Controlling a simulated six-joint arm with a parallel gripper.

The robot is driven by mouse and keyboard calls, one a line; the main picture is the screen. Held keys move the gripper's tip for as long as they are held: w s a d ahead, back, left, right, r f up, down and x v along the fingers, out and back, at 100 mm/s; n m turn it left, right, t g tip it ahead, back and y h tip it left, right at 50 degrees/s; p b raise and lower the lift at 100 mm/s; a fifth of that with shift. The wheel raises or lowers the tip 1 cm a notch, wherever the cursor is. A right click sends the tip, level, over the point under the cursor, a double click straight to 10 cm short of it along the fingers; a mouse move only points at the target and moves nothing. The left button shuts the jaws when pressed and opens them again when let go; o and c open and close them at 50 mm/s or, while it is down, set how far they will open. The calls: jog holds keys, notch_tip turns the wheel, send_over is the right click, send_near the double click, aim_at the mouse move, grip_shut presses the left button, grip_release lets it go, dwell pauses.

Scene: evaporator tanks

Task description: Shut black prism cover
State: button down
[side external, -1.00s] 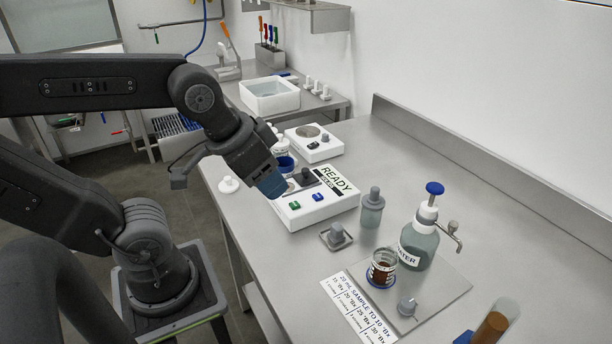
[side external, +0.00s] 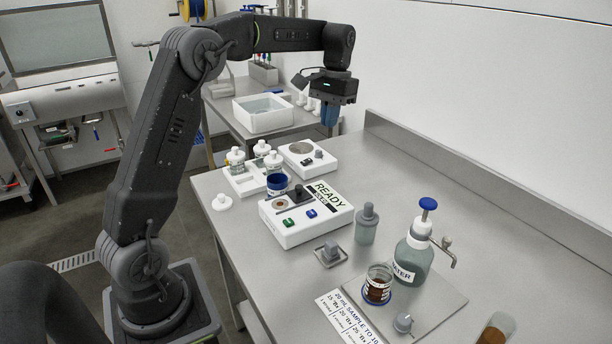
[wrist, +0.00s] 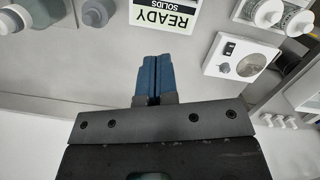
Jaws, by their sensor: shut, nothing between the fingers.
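The black prism cover (side external: 298,193) is on top of the white instrument (side external: 322,224), whose label reads READY. It appears raised, with the round tan prism spot (side external: 279,204) bare beside it. My gripper (side external: 330,115) points down, high above the back part of the bench, behind and well apart from the instrument. Its blue fingers (wrist: 152,77) are shut and empty in the wrist view. That view shows only the instrument's READY label (wrist: 168,14) at the top edge; the cover is out of frame.
A second white device with a round plate (side external: 306,158) and a rack of white-capped bottles (side external: 245,180) stand near the instrument. A grey-stoppered jar (side external: 366,226) and a water bottle (side external: 414,256) stand at its right. The bench along the back wall is clear.

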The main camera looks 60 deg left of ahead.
jog(key=w+a+f+n+g+h, duration=0.1)
jog(key=w+a+f+g, duration=0.15)
jog(key=a+f, duration=0.5)
send_near(302, 192)
jog(key=shift+t, duration=0.25)
jog(key=f, duration=0.1)
jog(key=w+f, duration=0.1)
jog(key=f, duration=0.1)
jog(key=a+f, duration=0.1)
jog(key=f, duration=0.1)
jog(key=shift+w, duration=0.15)
jog(key=shift+s+d+r, duration=0.1)
jog(key=shift+s+d, duration=0.1)
jog(key=shift+s, duration=0.2)
jog(key=shift+s+d, duration=0.2)
jog(key=shift+s, duration=0.25)
jog(key=shift+s+d, duration=0.45)
jog(key=shift+s, duration=0.35)
jog(key=shift+s, duration=3.25)
